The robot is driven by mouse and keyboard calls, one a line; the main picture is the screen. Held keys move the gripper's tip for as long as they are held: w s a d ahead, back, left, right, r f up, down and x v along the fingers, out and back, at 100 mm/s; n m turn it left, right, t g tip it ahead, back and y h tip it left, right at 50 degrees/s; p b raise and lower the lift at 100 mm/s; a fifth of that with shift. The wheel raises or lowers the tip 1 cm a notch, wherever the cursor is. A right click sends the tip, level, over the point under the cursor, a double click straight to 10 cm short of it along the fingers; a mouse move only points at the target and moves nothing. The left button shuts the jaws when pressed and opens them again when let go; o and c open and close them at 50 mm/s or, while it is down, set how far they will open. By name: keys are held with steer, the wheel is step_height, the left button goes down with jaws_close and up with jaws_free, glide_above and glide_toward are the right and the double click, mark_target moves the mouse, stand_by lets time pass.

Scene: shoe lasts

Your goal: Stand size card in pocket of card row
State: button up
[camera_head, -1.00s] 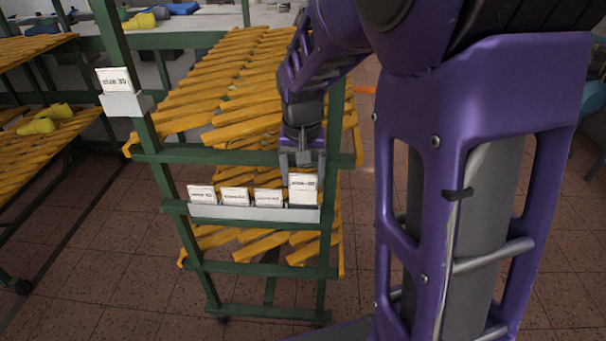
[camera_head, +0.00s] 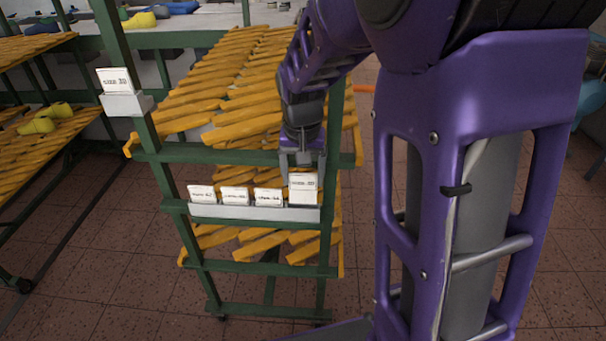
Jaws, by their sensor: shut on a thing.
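The card row (camera_head: 250,213) is a long pale tray fixed across the front of the green rack. Three white cards (camera_head: 201,194) stand in it from the left to the middle. My gripper (camera_head: 302,165) points down at the row's right end and is shut on a white size card (camera_head: 303,188) with small dark print. The card is upright, its lower edge at the right end of the row. I cannot tell how deep it sits in the pocket there.
A separate holder (camera_head: 122,104) with a white card is on the rack's left post. Orange slatted shelves (camera_head: 240,85) lie behind the row. Yellow lasts (camera_head: 42,119) rest on another rack at left. My purple arm covers much of the right side.

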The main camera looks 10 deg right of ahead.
mark_target(303, 185)
steer(key=shift+f, duration=0.25)
steer(key=shift+f+b, duration=0.35)
steer(key=shift+f, duration=0.05)
steer(key=shift+f, duration=0.3)
steer(key=shift+f, duration=0.5)
steer(key=shift+f, duration=0.2)
stand_by(0.5)
steer(key=shift+f, duration=0.35)
steer(key=shift+f, duration=0.1)
